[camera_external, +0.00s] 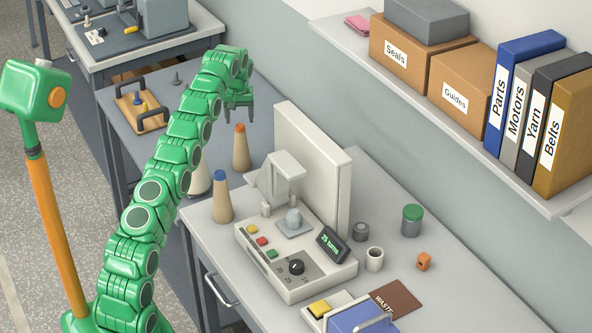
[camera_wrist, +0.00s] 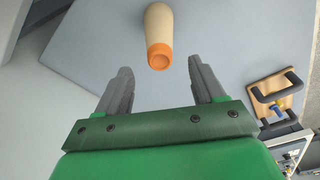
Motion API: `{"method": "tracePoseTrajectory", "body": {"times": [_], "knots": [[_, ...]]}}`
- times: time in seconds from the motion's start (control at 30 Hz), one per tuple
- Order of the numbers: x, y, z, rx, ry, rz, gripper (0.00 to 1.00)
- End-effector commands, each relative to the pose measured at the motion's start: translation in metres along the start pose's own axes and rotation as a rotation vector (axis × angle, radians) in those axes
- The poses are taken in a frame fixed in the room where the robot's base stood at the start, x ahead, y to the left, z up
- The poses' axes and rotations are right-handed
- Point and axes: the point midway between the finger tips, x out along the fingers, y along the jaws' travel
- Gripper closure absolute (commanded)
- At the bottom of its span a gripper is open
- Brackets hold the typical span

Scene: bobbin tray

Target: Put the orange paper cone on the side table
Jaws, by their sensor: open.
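The orange paper cone, cream-tan with an orange tip, stands upright in the external view (camera_external: 241,153). In the wrist view its orange tip (camera_wrist: 160,55) faces the camera and its body runs to the top edge. It stands on the blue-grey side table (camera_external: 150,148), whose top also shows in the wrist view (camera_wrist: 110,45). My gripper (camera_external: 238,106) is above the cone, pointing down. In the wrist view its two fingers (camera_wrist: 162,85) are spread with nothing between them; the cone is beyond the fingertips, apart from them.
A blue-tipped cone (camera_external: 222,200) stands on the main bench by the winding machine (camera_external: 297,245). Another pale cone (camera_external: 200,180) is partly hidden behind my arm. A wooden tray with black handles (camera_external: 127,102) sits on the side table.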

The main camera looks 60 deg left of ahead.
Motion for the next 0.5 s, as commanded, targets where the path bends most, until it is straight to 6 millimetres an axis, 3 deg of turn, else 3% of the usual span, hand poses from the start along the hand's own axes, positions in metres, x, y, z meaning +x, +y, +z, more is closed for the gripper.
{"method": "tracePoseTrajectory", "body": {"times": [0.2, 0.5], "knots": [[-0.023, 0.0, -0.001, 0.0, 0.003, 0.001, 0.32], [-0.041, -0.001, 0.0, -0.001, 0.001, 0.0, 0.32]]}}
